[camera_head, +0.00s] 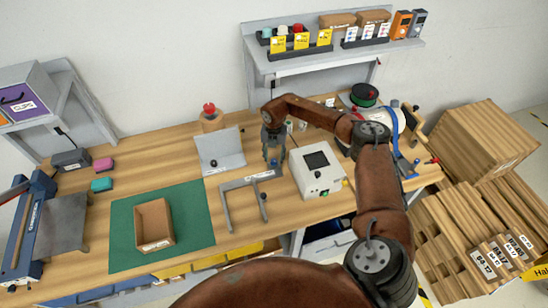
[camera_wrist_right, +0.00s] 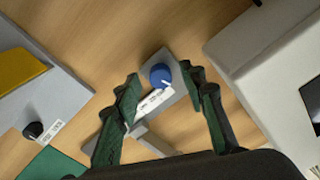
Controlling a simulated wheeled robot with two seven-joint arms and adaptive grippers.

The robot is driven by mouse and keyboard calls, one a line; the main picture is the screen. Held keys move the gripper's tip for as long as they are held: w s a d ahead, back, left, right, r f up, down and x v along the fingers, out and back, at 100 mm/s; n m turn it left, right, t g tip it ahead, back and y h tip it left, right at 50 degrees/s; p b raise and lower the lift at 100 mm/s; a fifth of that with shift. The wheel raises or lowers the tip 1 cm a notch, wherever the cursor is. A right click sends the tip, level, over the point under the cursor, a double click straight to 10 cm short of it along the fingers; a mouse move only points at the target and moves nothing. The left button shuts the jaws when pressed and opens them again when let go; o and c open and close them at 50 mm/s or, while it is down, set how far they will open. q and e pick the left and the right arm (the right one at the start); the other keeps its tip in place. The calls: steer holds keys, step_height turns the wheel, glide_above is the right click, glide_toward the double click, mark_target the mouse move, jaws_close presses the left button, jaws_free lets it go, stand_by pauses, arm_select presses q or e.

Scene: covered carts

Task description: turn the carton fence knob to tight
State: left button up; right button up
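The carton fence (camera_head: 238,184) is a grey angled frame on the bench, right of the green mat. In the right wrist view a blue knob (camera_wrist_right: 160,75) with a pale pointer mark sits on a grey block with a white label (camera_wrist_right: 152,104); the label is too small to read. My right gripper (camera_head: 273,161) points down at the fence's far right end. In the wrist view its open fingers (camera_wrist_right: 160,80) stand on either side of the knob, with visible gaps. Contact with the knob is not visible. My left gripper is out of view.
A white box with a screen (camera_head: 318,172) stands close right of the fence. A grey sloped stand (camera_head: 220,150) is close on the left. An open cardboard carton (camera_head: 153,224) lies on the green mat (camera_head: 195,205). A shelf (camera_head: 330,48) stands behind.

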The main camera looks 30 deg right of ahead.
mark_target(274, 160)
step_height(274, 160, up, 12)
steer(key=shift+f, duration=0.2)
stand_by(0.6)
